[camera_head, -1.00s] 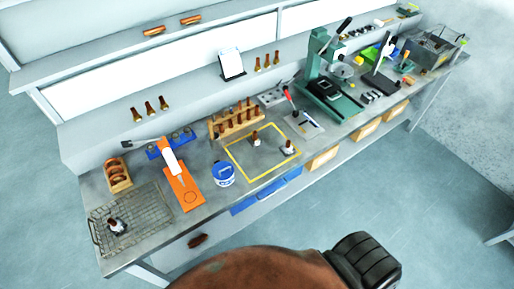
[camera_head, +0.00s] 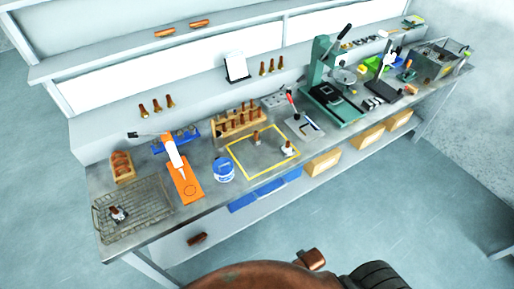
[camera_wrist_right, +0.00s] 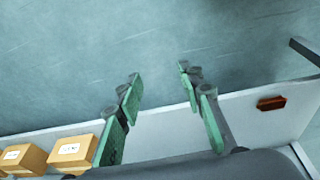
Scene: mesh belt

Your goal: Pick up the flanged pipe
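On the wire mesh (camera_head: 160,212) at the bench's left end lies a small dark and pale piece (camera_head: 118,213). Two small brown-topped pieces with pale bases, one farther back (camera_head: 257,138) and one nearer (camera_head: 288,148), stand in the yellow outlined square. Which of these is the flanged pipe I cannot tell at this size. My right gripper (camera_wrist_right: 158,75) shows in the right wrist view with its green-padded fingers apart and nothing between them. It faces the floor and the lower shelf edge, away from these pieces. My left gripper is not in view.
A blue-white tub (camera_head: 224,170), an orange board (camera_head: 186,186) and a wooden rack (camera_head: 237,122) stand near the square. A green press (camera_head: 328,85) is farther right. Cardboard boxes (camera_head: 322,163) and a dark red item (camera_head: 197,239) are on the lower shelf. The floor in front is clear.

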